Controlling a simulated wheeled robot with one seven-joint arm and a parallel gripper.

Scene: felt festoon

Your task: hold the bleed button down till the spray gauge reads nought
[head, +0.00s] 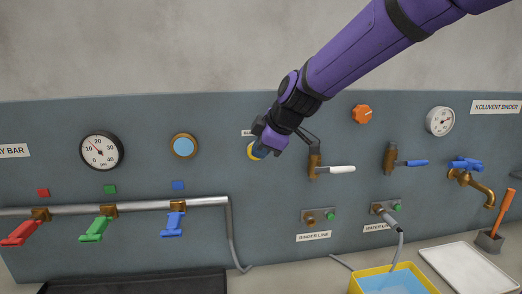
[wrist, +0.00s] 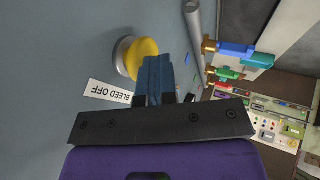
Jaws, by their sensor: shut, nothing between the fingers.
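The bleed button is a round yellow button (wrist: 143,55) on a metal collar, above a "BLEED OFF" label (wrist: 109,93) in the wrist view. In the head view only a yellow sliver (head: 250,153) shows beside my fingers. My gripper (head: 256,149) is shut and empty, its blue fingertips (wrist: 157,60) at the button's face; I cannot tell whether they touch or press it. The spray gauge (head: 101,151) is a white dial at the left of the panel, beside a partly cut-off "...Y BAR" label (head: 14,150). Its needle points up and left, seemingly between 10 and 20.
A blue round light or window (head: 184,146) sits between gauge and button. Red, green and blue valve handles (head: 95,230) hang on a pipe below. Right of my gripper are a white-handled lever (head: 340,169), an orange knob (head: 362,114), a second gauge (head: 440,121) and a brass tap (head: 470,178).

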